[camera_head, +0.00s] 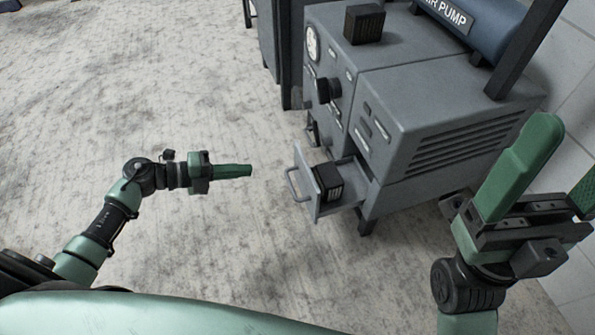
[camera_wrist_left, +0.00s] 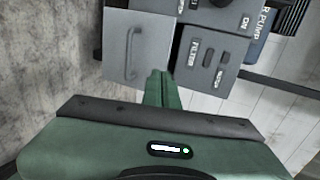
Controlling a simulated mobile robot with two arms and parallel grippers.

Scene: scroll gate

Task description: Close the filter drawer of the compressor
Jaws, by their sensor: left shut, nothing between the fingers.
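The filter drawer (camera_head: 304,182) sticks out open from the lower left of the grey compressor (camera_head: 430,120). Its front has a bar handle (camera_head: 297,186), and a black filter block (camera_head: 328,182) sits inside. My left gripper (camera_head: 251,170) is shut and empty, pointing at the drawer front with a gap between them. In the left wrist view, the drawer front (camera_wrist_left: 150,45) and its handle (camera_wrist_left: 131,55) are upper left of the shut fingertips (camera_wrist_left: 160,74). My right gripper (camera_head: 570,155) is at the right edge, open and apart from the drawer; one finger is partly cut off.
A gauge (camera_head: 312,43) and black knob (camera_head: 327,90) are on the compressor panel above the drawer. A blue air pump tank (camera_head: 475,25) lies on top. A dark cabinet (camera_head: 277,50) stands behind. The floor (camera_head: 220,235) left of the drawer is clear.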

